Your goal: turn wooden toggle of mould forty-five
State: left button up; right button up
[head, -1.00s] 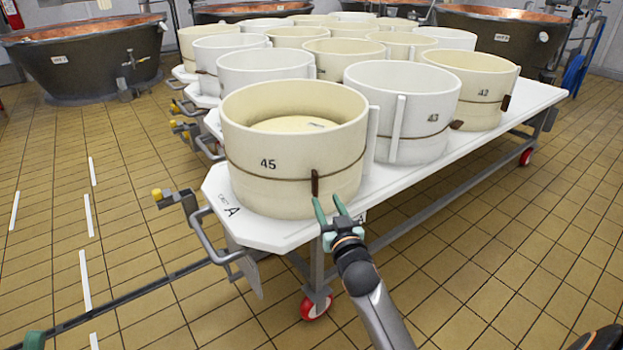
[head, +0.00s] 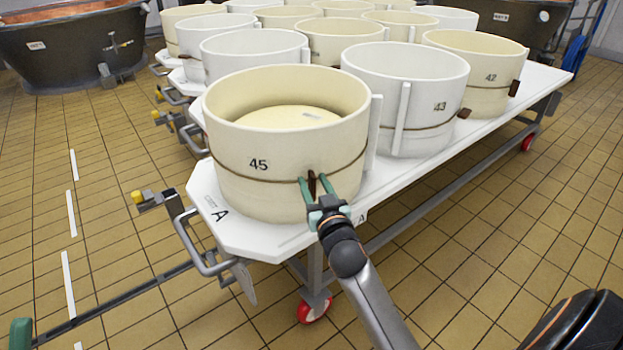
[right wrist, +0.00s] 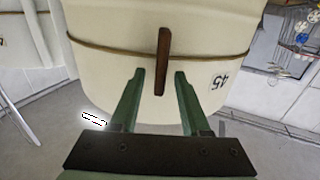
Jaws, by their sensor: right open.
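Mould forty-five (head: 235,180) is a cream round tub marked 45 at the near corner of a white trolley top, with a brown cord around it. Its dark wooden toggle (head: 311,183) stands upright against the wall at the cord. My right gripper (head: 314,180) is open, its green fingertips on either side of the toggle. In the right wrist view the toggle (right wrist: 163,55) shows upright, its lower end between the open fingers (right wrist: 160,76). I cannot tell whether the fingers touch it. My left gripper is not in view.
White mould 43 (head: 425,135) and cream mould 42 (head: 490,95) stand to the right on the trolley top (head: 455,165). More moulds stand behind. A metal handle (head: 200,250) juts out at the trolley's left. The tiled floor (head: 480,290) is clear at the right.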

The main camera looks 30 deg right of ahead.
jog(key=shift+w, duration=0.1)
grip_shut()
dwell(0.4)
